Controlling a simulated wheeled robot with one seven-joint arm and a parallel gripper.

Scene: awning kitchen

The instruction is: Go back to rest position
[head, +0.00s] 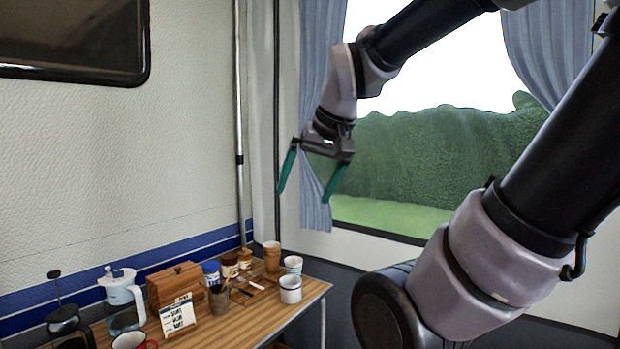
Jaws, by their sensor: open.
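My gripper (310,179) is in the upper middle of the head view. Its two green fingers are spread apart, with nothing between them. It points downward and hangs well above the wooden table (240,319), in front of the wall corner and the window's left curtain. My arm reaches in from the right side, bends near the top and comes down to the gripper.
The table holds a French press (62,318), a white and blue pitcher (121,295), a wooden box (175,285), a menu sign (178,316), a blue-lidded jar (211,272) and several cups, including a white one (290,289). A blue curtain (316,90) hangs behind my gripper.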

